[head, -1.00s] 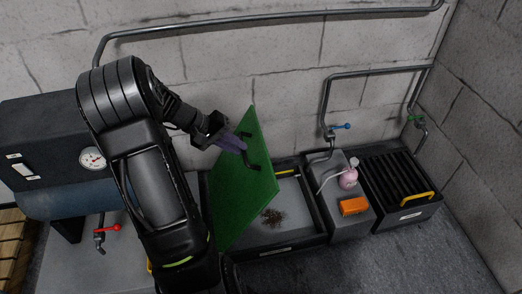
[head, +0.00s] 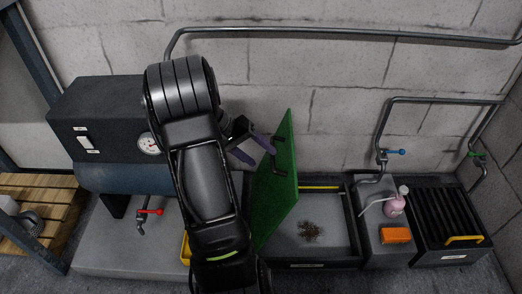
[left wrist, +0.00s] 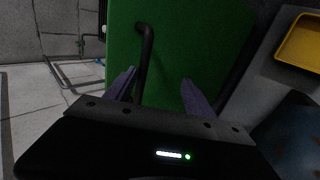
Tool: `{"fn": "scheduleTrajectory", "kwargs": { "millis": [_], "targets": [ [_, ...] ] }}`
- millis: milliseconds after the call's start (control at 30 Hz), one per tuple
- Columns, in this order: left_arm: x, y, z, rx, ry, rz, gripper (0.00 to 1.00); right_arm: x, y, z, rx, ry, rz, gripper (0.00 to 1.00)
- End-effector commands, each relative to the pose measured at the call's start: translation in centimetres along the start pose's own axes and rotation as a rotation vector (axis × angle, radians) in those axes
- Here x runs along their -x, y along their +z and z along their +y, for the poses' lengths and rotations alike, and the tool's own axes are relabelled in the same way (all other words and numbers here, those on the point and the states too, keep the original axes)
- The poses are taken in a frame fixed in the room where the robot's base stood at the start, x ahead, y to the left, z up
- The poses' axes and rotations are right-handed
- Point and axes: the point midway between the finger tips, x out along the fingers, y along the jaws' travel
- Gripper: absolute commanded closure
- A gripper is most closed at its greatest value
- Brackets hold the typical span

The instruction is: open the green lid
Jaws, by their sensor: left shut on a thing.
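The green lid (head: 284,200) stands raised and steeply tilted at the left side of a dark open bin (head: 352,220) in the head view. A black bar handle (head: 279,166) is on its face. In the left wrist view the lid (left wrist: 195,45) fills the middle, and its handle (left wrist: 147,55) runs down between my purple fingers. My left gripper (head: 254,149) is shut on the handle, though in the wrist view its fingertips (left wrist: 160,88) look apart. My left arm hides the lid's left surroundings. My right gripper is not in view.
A brown pile (head: 310,231) lies in the bin. To its right are a pink bottle (head: 394,206), an orange block (head: 396,235) and a black slatted crate (head: 450,218). A gauge machine (head: 108,125) and red-handled tap (head: 149,211) stand left. A wall pipe (head: 340,31) runs behind.

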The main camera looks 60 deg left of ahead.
Motion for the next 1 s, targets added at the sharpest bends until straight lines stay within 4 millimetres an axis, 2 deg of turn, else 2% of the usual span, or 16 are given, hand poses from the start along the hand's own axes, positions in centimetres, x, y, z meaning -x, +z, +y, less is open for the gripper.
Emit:
{"fn": "scheduleTrajectory", "kwargs": {
  "millis": [33,300,433,567,800,1000],
  "targets": [
    [-0.3,0.3,-1.0,0.009,-0.017,-0.006,0.66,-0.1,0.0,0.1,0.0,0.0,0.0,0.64],
    [-0.2,0.3,-0.9,0.007,-0.016,-0.006,0.66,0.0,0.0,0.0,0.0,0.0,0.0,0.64],
    [0.4,0.3,-0.8,0.007,-0.016,-0.005,0.66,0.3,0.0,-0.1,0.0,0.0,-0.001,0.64],
    [2.1,0.2,-0.6,0.007,-0.015,-0.003,0.66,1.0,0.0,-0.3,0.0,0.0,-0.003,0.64],
    [6.3,0.1,-0.1,0.003,-0.008,0.002,0.66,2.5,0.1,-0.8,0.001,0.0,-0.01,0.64],
    [7.9,0.1,0.0,0.0,-0.003,0.002,0.66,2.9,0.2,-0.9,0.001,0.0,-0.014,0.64]
  ]
}}
